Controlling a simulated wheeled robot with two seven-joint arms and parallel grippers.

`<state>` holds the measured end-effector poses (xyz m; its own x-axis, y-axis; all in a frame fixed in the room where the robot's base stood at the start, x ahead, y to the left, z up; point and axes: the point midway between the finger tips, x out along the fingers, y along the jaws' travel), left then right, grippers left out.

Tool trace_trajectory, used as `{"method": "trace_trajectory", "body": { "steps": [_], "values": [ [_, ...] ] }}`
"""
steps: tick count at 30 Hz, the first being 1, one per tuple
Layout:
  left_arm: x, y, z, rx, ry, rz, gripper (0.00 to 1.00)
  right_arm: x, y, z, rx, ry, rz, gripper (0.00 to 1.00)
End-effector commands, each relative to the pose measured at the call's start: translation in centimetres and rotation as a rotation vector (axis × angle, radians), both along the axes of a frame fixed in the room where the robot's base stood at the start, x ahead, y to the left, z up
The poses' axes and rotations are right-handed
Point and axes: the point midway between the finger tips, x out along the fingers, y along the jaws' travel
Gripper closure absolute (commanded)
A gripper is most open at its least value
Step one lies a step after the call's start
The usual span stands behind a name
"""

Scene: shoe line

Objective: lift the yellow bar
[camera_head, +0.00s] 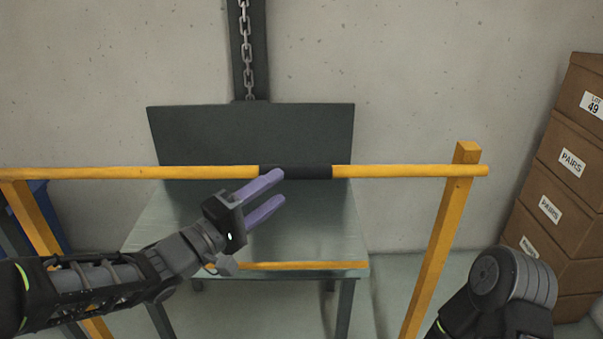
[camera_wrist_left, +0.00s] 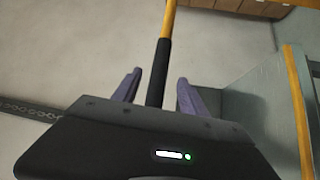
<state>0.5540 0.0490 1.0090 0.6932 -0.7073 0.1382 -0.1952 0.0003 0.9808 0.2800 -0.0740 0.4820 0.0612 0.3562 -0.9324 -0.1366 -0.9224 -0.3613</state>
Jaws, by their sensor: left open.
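The yellow bar (camera_head: 408,171) runs level across the head view, with a black grip sleeve (camera_head: 312,172) around its middle. Its right end rests at a yellow post (camera_head: 440,235); its left end meets another slanted yellow post (camera_head: 30,215). My left gripper (camera_head: 276,192) is open, its two purple fingers reaching toward the left part of the sleeve. In the left wrist view the black sleeve (camera_wrist_left: 159,72) lies between the open fingers in the picture, with the yellow bar (camera_wrist_left: 169,20) beyond. I cannot tell whether the fingers touch it. My right gripper is out of view.
Behind the bar stands a grey metal table (camera_head: 180,222) with a dark back panel (camera_head: 253,130) and a yellow front edge (camera_head: 290,265). A chain (camera_head: 246,50) hangs above it. Stacked brown boxes (camera_head: 568,180) stand at the right. A blue object (camera_head: 45,205) sits at the left.

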Motion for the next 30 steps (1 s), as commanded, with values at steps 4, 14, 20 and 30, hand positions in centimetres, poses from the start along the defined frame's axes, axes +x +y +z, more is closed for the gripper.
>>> {"method": "trace_trajectory", "body": {
  "steps": [4,14,20,30],
  "values": [
    [0.8,-0.9,0.1,0.001,-0.001,-0.002,0.50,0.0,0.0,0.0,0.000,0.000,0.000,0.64],
    [4.2,-4.4,0.8,0.002,0.000,-0.002,0.50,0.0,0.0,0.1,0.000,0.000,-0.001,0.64],
    [5.2,-5.4,1.0,0.001,0.000,0.000,0.50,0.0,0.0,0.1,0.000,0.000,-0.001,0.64],
    [5.3,-5.4,1.0,0.001,0.000,0.001,0.57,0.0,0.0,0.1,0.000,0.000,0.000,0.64]
  ]
}}
